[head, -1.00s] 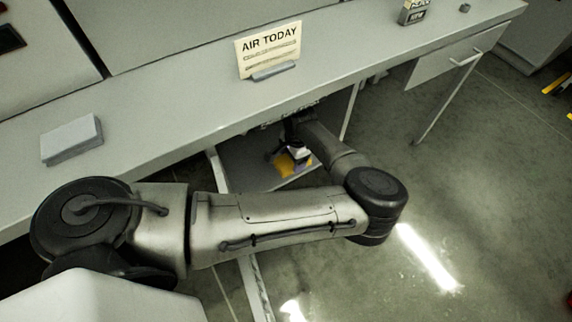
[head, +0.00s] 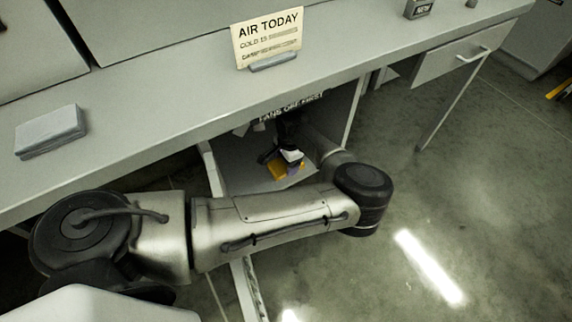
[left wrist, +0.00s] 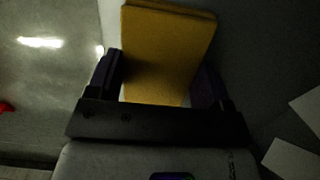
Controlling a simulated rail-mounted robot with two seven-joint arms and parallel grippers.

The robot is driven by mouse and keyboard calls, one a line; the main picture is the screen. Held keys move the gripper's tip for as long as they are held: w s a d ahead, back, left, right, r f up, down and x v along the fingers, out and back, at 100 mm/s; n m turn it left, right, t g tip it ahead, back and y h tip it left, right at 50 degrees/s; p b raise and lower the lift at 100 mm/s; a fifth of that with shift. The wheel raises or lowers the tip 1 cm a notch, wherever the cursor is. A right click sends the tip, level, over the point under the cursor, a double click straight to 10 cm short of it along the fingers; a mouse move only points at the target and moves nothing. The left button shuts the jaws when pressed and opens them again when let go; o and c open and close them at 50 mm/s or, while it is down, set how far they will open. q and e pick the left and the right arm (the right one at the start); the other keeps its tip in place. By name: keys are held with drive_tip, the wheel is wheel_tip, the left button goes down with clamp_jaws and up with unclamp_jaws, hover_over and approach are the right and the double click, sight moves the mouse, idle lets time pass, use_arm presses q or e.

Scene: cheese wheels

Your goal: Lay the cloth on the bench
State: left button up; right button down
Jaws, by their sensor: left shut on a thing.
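The cloth (head: 287,171) looks like a folded yellow pad. In the head view it is small and inside an open cabinet under the bench (head: 160,118). It also shows in the left wrist view as a thick yellow slab (left wrist: 165,52) between the two dark fingers. My left gripper (head: 279,160) is shut on the cloth, below the bench top. My forearm hides part of the cabinet. My right gripper is not in view.
A sign reading AIR TODAY (head: 267,35) stands on the bench top. A grey block (head: 50,131) lies at its left end and a small box (head: 418,8) at the far right. The cabinet wall (head: 355,105) is close to my arm.

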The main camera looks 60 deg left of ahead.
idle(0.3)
use_arm(q)
drive_tip(key=shift+f, duration=0.2)
drive_tip(key=o, duration=0.9)
drive_tip(key=shift+r, duration=0.1)
drive_tip(key=r+p, duration=0.1)
drive_tip(key=r, duration=0.1)
drive_tip(key=r+p, duration=0.2)
drive_tip(key=w+r+p, duration=0.1)
drive_tip(key=r, duration=0.1)
drive_tip(key=shift+d+r+p, duration=0.1)
drive_tip(key=shift+p, duration=0.2)
drive_tip(key=shift+r, duration=0.6)
